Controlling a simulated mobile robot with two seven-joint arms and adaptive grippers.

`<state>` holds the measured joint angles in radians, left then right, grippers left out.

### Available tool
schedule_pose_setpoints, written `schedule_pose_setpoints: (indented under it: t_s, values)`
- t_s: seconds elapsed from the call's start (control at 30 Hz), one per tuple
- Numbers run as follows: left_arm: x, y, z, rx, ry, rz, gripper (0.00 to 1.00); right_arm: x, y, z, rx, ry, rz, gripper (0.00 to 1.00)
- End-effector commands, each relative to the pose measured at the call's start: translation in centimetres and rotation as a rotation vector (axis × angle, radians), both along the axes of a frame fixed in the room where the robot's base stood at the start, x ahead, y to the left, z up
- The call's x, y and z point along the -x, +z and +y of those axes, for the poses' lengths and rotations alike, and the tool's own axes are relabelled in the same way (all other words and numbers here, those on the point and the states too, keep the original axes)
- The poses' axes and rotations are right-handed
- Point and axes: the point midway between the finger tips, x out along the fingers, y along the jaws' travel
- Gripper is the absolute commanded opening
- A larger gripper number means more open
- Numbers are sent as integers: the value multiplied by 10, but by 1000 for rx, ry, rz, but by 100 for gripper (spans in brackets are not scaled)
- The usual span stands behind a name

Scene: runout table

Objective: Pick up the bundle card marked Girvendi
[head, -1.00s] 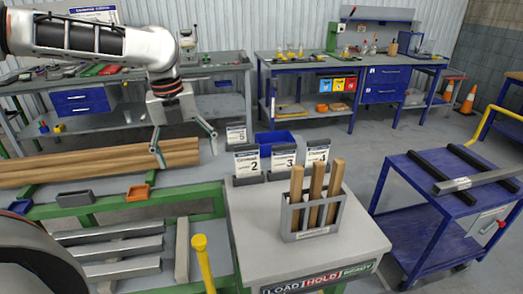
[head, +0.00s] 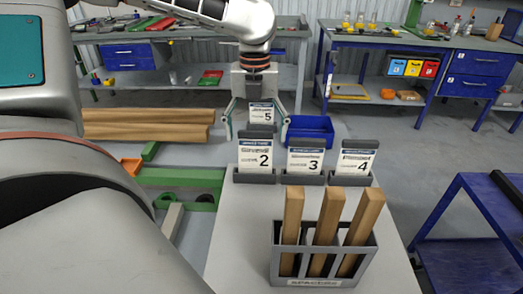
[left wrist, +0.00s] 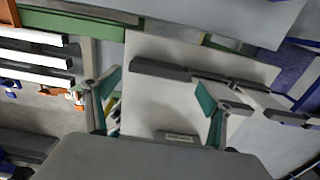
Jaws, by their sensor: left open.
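Several white cards stand upright in dark holders on a pale table (head: 232,225): card 2 (head: 255,157), card 3 (head: 305,161), card 4 (head: 355,162), and card 5 (head: 262,113) behind them. Their names are too small to read, so I cannot tell which is marked Girvendi. My left gripper (head: 257,125) is open and points down, its fingers left and right of card 5 in the picture; I see no contact. In the left wrist view, the open fingers (left wrist: 160,105) spread over the pale table, with dark holders (left wrist: 160,70) near them. My right gripper is not in view.
A grey rack (head: 322,262) with wooden bars stands at the table's front. A blue bin (head: 311,130) lies close right of the left gripper. Long wooden beams (head: 150,125) lie at left, and a blue cart (head: 470,220) stands at right.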

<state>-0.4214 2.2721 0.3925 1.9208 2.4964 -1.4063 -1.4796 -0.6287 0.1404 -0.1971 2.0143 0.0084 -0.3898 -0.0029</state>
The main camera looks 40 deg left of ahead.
Motion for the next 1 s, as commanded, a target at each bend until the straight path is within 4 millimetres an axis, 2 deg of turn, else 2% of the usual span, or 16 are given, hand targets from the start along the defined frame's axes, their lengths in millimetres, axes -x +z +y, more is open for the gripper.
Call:
schedule_pose_setpoints:
  t_s: [0.03, 0.2, 0.43, 0.57, 0.77, 0.8, 0.93, 0.97, 1.0]
  values:
    - [0, -8, 0, 0, 0, 4, 82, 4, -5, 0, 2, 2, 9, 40]
    - [2, -25, 0, 0, 0, 4, 82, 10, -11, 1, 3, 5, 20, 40]
    - [4, -59, 0, 2, 1, 5, 82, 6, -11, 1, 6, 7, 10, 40]
    - [4, -66, 0, 1, 0, 2, 82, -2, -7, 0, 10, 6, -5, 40]
    - [3, -65, 0, 0, 0, 0, 82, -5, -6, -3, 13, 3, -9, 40]
    - [3, -65, 0, 0, 0, 0, 79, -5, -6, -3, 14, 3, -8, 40]
    - [3, -65, 0, 1, 0, 1, 46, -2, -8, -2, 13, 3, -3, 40]
    - [3, -65, 0, 0, 0, 0, 41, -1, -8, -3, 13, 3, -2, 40]
    - [3, -65, 0, 0, 0, 0, 41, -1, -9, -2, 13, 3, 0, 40]
